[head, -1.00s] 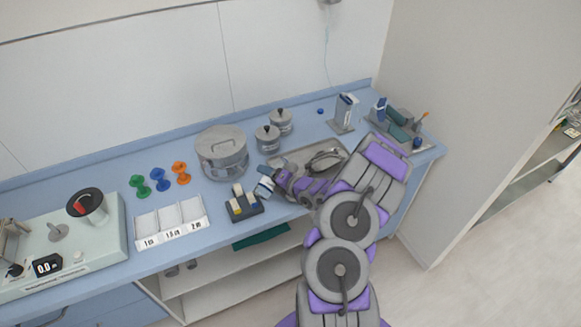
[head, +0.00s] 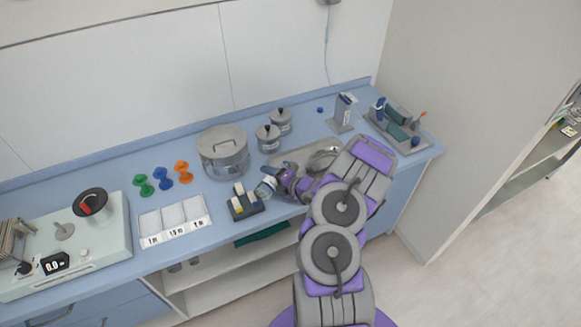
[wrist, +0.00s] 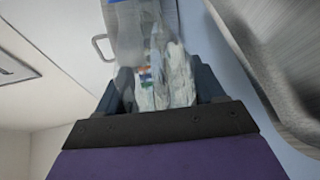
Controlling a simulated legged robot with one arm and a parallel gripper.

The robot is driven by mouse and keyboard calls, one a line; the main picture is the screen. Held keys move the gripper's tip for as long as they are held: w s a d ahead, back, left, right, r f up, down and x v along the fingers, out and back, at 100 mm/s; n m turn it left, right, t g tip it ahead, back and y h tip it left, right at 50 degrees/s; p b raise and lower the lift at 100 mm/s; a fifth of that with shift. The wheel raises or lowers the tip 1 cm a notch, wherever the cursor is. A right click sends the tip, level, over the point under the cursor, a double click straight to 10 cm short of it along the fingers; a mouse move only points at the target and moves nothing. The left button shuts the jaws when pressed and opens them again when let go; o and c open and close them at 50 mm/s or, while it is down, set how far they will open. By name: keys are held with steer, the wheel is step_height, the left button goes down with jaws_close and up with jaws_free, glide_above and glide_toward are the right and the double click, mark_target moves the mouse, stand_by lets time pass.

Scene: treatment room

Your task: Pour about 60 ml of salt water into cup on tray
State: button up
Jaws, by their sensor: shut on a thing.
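My gripper (head: 282,180) is shut on a clear bottle (head: 267,187) with a pale label, held near the front of the counter. The bottle looks tilted, its free end to the left. It also shows in the wrist view (wrist: 155,75), between the dark fingers, blurred. A metal tray (head: 285,158) lies just behind my gripper, holding a curved steel dish (head: 322,160). My arm covers part of the tray. I cannot make out a cup on it. The liquid level in the bottle is not clear.
A lidded pot (head: 222,152) and two small lidded jars (head: 268,138) stand behind. A small blue object (head: 320,110) lies at the back. A grey stand (head: 342,115) is at the right.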

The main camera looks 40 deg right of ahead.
stand_by(0.4)
steer(key=shift+s+a+m+p, duration=0.15)
steer(key=shift+a+m+p, duration=0.15)
steer(key=shift+a, duration=0.05)
stand_by(0.5)
steer(key=shift+r+m+p, duration=0.25)
steer(key=shift+m+p, duration=0.05)
steer(key=shift+p, duration=0.05)
stand_by(1.6)
steer(key=shift+f+n+b, duration=0.4)
steer(key=shift+b, duration=0.4)
steer(key=shift+a+n+b, duration=0.1)
steer(key=shift+n+b, duration=0.4)
steer(key=shift+a+r+n+h+b, duration=0.25)
steer(key=shift+r+n+h+b, duration=0.2)
steer(key=shift+r, duration=0.35)
steer(key=shift+r+b, duration=0.1)
steer(key=shift+b, duration=0.25)
